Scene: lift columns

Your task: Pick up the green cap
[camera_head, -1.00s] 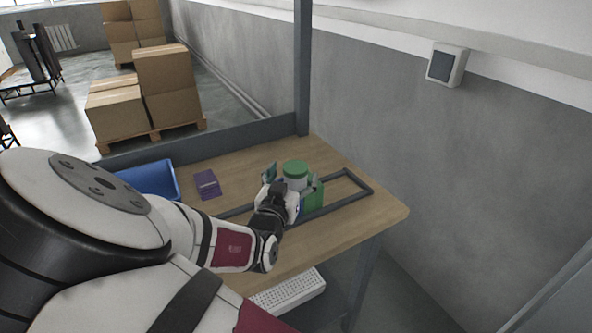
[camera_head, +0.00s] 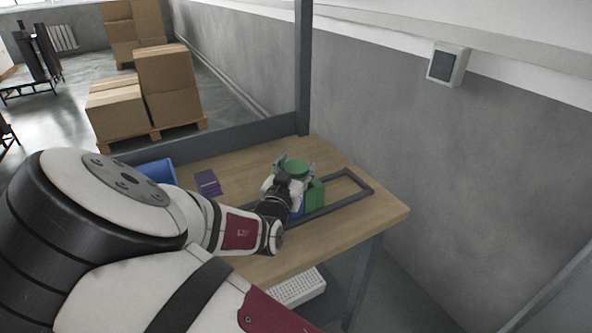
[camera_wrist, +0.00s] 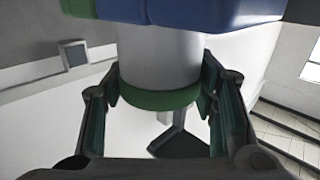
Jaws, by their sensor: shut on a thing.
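The green cap (camera_head: 295,166) sits at the top of a white cylindrical container, over the table beside the frame. It shows in the wrist view as a green band (camera_wrist: 160,99) on the end of the white cylinder (camera_wrist: 160,58). My gripper (camera_head: 294,170) is shut on the green cap, with one finger on each side of it. In the wrist view my gripper (camera_wrist: 160,92) has its fingertips at the cap's edges. The lower part of the container is hidden in the head view by my gripper and wrist.
A dark frame (camera_head: 352,203) lies on the wooden table (camera_head: 385,215). A purple item (camera_head: 207,183) and a blue bin (camera_head: 160,172) are to the left. A grey post (camera_head: 303,70) rises behind.

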